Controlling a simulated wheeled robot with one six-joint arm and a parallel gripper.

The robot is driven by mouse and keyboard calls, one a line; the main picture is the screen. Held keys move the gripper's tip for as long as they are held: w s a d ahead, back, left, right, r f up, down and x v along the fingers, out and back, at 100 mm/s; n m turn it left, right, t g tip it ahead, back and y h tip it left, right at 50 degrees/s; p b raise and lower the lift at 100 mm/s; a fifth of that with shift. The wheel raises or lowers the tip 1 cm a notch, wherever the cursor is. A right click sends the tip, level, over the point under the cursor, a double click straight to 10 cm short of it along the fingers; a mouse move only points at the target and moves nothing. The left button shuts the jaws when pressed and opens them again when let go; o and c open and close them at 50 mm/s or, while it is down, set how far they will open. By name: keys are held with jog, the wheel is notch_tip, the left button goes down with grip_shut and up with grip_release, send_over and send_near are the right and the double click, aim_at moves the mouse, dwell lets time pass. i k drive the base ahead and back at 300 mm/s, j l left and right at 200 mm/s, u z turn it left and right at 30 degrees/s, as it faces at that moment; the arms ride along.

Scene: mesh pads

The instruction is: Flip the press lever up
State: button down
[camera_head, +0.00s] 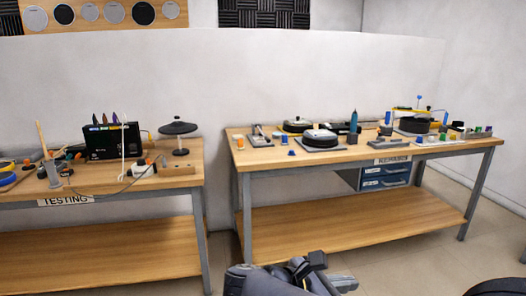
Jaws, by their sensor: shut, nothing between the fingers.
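A small press-like fixture (408,109) stands at the back right of the right workbench. It has a yellow bar and thin upright parts with blue knobs (418,97). It is too small and far off to tell for sure which part is the lever or how it is tilted. My gripper (316,262) shows at the bottom centre, in front of the right bench and well apart from the fixture. It is shut and empty; its fingertips are hard to make out among the dark arm parts.
The right workbench (350,157) holds round black-topped devices (319,138), a blue bottle (353,121) and small blocks. Blue drawers (384,176) hang beneath it. The left bench (120,180), labelled TESTING, holds a black box (112,142) and a lamp-like stand (179,129). Floor shows between the benches.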

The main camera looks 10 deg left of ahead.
aim_at(267, 139)
jog(key=i+j, duration=0.65)
jog(key=i+j+z, duration=0.15)
jog(key=i+j, duration=1.1)
jog(key=j, duration=0.15)
jog(key=i+j+z, duration=0.15)
jog(key=i+j, duration=0.5)
jog(key=j, duration=0.1)
